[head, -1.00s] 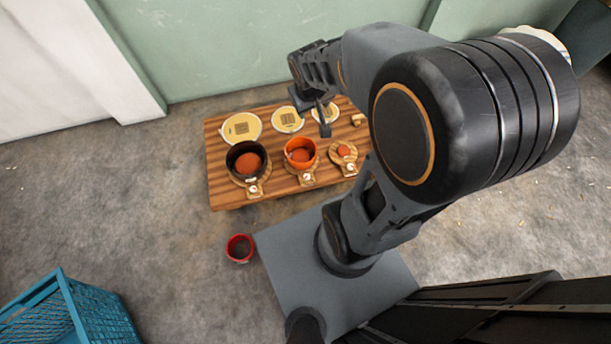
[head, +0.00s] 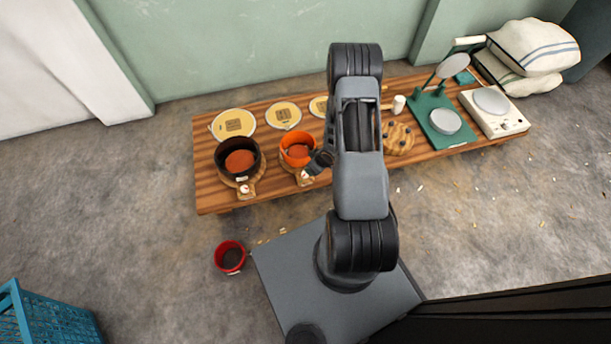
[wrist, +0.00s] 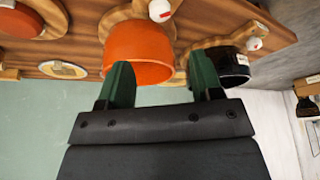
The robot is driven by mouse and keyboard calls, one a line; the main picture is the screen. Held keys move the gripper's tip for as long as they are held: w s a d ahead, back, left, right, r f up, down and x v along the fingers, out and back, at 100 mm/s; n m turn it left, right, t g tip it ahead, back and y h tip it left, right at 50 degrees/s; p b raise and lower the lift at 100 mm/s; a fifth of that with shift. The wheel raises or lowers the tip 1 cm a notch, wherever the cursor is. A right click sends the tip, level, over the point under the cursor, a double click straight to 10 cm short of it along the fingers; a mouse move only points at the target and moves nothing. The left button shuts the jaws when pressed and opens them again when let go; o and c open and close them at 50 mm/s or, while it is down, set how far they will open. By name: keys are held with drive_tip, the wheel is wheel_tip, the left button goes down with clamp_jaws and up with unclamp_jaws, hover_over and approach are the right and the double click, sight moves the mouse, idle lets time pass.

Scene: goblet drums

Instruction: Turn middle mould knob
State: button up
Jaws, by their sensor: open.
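The middle mould is an orange pot (head: 298,149) on a wooden holder on the long bench. Its white knob (head: 305,175) sticks out at the front, beside my gripper (head: 316,165). In the wrist view the orange pot (wrist: 139,50) lies just beyond the fingertips, with its knob (wrist: 160,10) at the top edge. My gripper (wrist: 160,80) is open, two green fingers apart, with nothing held between them. The dark mould (head: 238,158) with its own knob (head: 244,189) stands to the left. My arm hides the right mould in the head view.
Yellow discs (head: 233,123) lie behind the moulds on the wooden bench (head: 214,195). A green press (head: 437,112) and a white scale (head: 494,112) stand at the right. A red pot (head: 230,256) and blue crate (head: 45,320) are on the floor.

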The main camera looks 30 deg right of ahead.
sight(305, 174)
drive_tip(key=b+x, duration=0.5)
drive_tip(key=x, duration=0.7)
drive_tip(key=shift+f, duration=0.25)
drive_tip(key=c, duration=0.9)
drive_tip(key=shift+a+f+m+h+b, duration=0.1)
drive_tip(key=shift+m+h+b, duration=0.3)
drive_tip(key=shift+m+b, duration=0.65)
drive_tip(key=shift+m, duration=0.55)
drive_tip(key=o, duration=0.9)
